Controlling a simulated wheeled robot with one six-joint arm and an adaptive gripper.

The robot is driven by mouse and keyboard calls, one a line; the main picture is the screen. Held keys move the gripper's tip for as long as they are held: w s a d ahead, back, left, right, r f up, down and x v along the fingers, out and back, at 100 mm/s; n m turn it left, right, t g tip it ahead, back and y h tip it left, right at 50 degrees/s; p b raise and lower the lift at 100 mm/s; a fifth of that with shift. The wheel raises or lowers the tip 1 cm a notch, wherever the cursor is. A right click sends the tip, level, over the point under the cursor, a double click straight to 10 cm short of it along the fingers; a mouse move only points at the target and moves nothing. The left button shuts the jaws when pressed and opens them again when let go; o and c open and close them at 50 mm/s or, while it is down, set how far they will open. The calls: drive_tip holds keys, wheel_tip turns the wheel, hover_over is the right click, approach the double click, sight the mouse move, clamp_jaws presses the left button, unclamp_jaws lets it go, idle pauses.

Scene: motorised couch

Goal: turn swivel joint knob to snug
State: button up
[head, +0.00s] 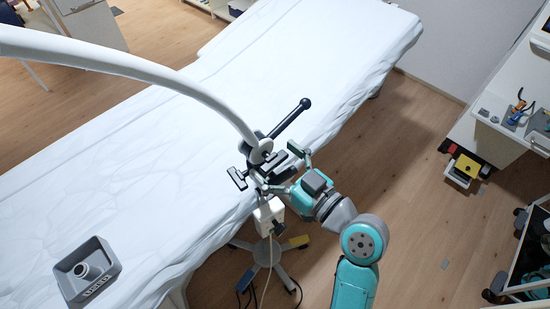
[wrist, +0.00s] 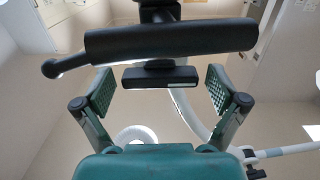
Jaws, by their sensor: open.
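A black joint cluster (head: 262,160) sits at the end of the curved white arm, at the couch's near edge. A T-shaped black knob (head: 237,179) sticks out at its left. A long black handle with a ball end (head: 290,120) points up and right. My gripper (head: 288,172) reaches the cluster from the lower right. In the wrist view my gripper (wrist: 161,92) is open, its textured pads apart. A short dark bar, apparently a knob (wrist: 158,77), shows between the pads, with gaps on both sides. A thick black handle (wrist: 170,40) crosses just beyond. I cannot tell which part is the swivel knob.
The white-covered couch (head: 110,160) fills the left and middle. A white box (head: 268,215) hangs below the joint above a wheeled base. Open wooden floor (head: 420,210) lies at the right, before a workbench.

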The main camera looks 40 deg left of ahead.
drive_tip(key=c, duration=1.2)
drive_tip(key=shift+o, duration=0.2)
drive_tip(key=shift+w+m, duration=0.1)
drive_tip(key=shift+m, duration=2.2)
drive_tip(key=o, duration=1.2)
drive_tip(key=shift+c, duration=0.2)
drive_tip(key=shift+d, duration=0.15)
drive_tip(key=s+d, duration=0.1)
drive_tip(key=d, duration=1)
drive_tip(key=shift+s+d, duration=0.15)
drive_tip(key=shift+d, duration=0.25)
